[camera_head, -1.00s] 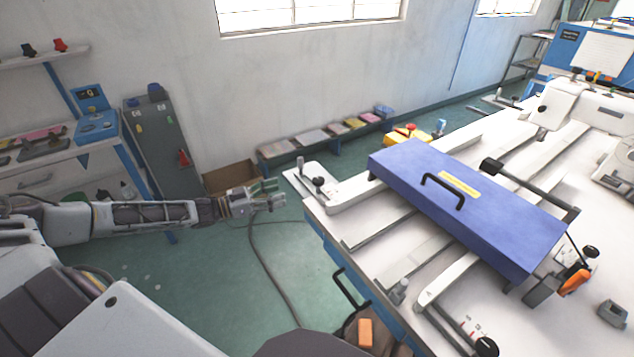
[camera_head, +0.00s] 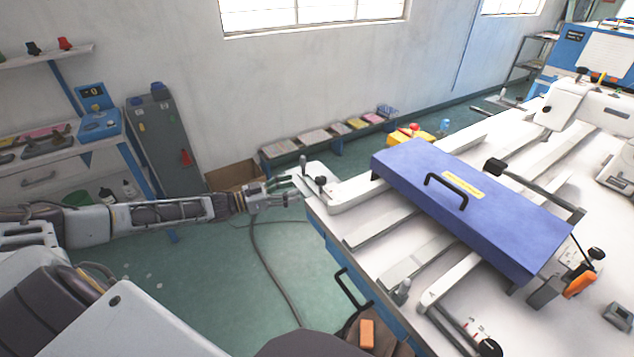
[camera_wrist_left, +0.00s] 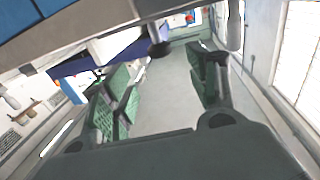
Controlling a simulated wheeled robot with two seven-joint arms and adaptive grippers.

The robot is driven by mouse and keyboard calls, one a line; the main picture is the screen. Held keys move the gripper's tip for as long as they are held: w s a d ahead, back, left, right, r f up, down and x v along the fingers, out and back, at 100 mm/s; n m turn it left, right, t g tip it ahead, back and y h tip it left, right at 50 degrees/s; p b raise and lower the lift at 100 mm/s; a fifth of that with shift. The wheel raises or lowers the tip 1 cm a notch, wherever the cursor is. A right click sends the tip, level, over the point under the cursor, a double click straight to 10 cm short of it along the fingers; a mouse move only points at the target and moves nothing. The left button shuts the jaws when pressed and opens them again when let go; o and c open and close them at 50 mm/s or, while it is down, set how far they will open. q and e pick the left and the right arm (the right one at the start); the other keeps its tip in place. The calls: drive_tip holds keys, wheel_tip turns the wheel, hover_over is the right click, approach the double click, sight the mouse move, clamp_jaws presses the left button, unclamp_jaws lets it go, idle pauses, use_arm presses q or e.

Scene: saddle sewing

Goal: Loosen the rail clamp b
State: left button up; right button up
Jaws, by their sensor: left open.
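A rail clamp with an upright grey lever (camera_head: 303,166) and a black knob (camera_head: 320,182) stands at the left corner of the white table; I cannot read which letter it bears. My left gripper (camera_head: 291,189) is open and empty, just left of this clamp and apart from its knob. In the left wrist view, the green-padded fingers (camera_wrist_left: 165,78) are spread. A black knob (camera_wrist_left: 160,47) shows beyond the gap between them, and a grey lever (camera_wrist_left: 235,28) shows beyond the right finger. My right gripper is not in view.
A blue cover (camera_head: 465,205) with a black handle lies across the white rails. Other black-knobbed clamps (camera_head: 487,347) stand along the table's near side. A cardboard box (camera_head: 232,176) and a grey cabinet (camera_head: 165,140) stand behind my left arm. Green floor (camera_head: 215,290) is open left of the table.

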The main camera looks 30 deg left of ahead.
sight(317, 179)
use_arm(q)
drive_tip(key=shift+x, duration=3.85)
drive_tip(key=shift+w+d, duration=0.3)
drive_tip(key=shift+w, duration=0.2)
drive_tip(key=shift+w+d, duration=0.3)
drive_tip(key=c, duration=0.9)
drive_tip(key=shift+c, duration=0.7)
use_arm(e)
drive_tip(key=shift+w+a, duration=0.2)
